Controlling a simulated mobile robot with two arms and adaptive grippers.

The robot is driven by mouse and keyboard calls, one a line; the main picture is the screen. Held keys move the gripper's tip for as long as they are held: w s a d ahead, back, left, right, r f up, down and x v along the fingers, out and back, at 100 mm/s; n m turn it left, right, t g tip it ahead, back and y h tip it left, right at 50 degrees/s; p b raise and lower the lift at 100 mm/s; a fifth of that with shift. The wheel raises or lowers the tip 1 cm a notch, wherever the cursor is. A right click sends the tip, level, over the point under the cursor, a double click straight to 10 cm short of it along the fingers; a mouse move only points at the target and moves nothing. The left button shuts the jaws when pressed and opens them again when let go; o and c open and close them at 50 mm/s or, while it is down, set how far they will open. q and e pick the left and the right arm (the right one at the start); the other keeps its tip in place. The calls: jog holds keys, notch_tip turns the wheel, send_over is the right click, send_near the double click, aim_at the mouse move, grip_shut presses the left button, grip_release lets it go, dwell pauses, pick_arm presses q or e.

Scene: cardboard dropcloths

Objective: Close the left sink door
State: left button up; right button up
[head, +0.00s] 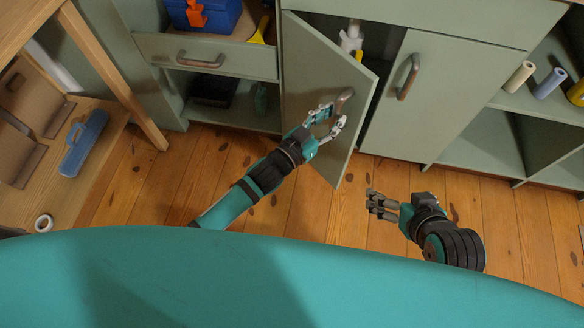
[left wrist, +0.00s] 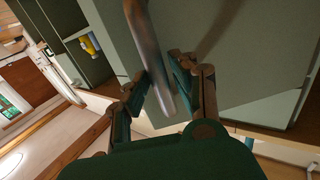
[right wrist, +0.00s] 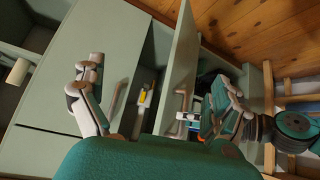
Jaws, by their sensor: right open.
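The left sink door (head: 318,85) is a grey-green cabinet door standing ajar, swung out toward me. Its curved metal handle (head: 344,98) is near the free edge. My left gripper (head: 332,117) is at this handle. In the left wrist view its fingers stand apart on both sides of the handle (left wrist: 150,45), with gaps visible. My right gripper (head: 383,204) is open and empty above the floor, right of the door. The right wrist view shows the door (right wrist: 180,65) edge-on beyond its spread fingers (right wrist: 155,92).
The neighbouring door (head: 425,95) is shut, with its own handle (head: 408,77). A white bottle (head: 351,38) stands inside the open cabinet. A drawer (head: 210,55) juts out at left. Wooden floor (head: 290,205) is clear below the door.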

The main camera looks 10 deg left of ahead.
pick_arm(q)
jog(key=shift+s+a, duration=0.25)
jog(key=shift+s, duration=0.35)
jog(key=shift+s+a+p, duration=0.25)
jog(key=shift+s+p, duration=0.3)
jog(key=shift+s, duration=0.05)
pick_arm(e)
jog(key=shift+s+d+g+h+p, duration=0.6)
jog(key=shift+s+d+g+p, duration=0.65)
jog(key=shift+s+g, duration=1.95)
pick_arm(q)
jog(key=s+d+p+v, duration=0.1)
jog(key=d+p+v, duration=0.1)
jog(key=v, duration=1.2)
jog(key=shift+s+d+p, duration=0.15)
jog(key=shift+s+p, duration=0.15)
pick_arm(e)
notch_tip(320, 180, down, 10)
jog(key=t, duration=0.1)
jog(key=shift+a, duration=0.15)
pick_arm(q)
jog(key=shift+r, duration=0.1)
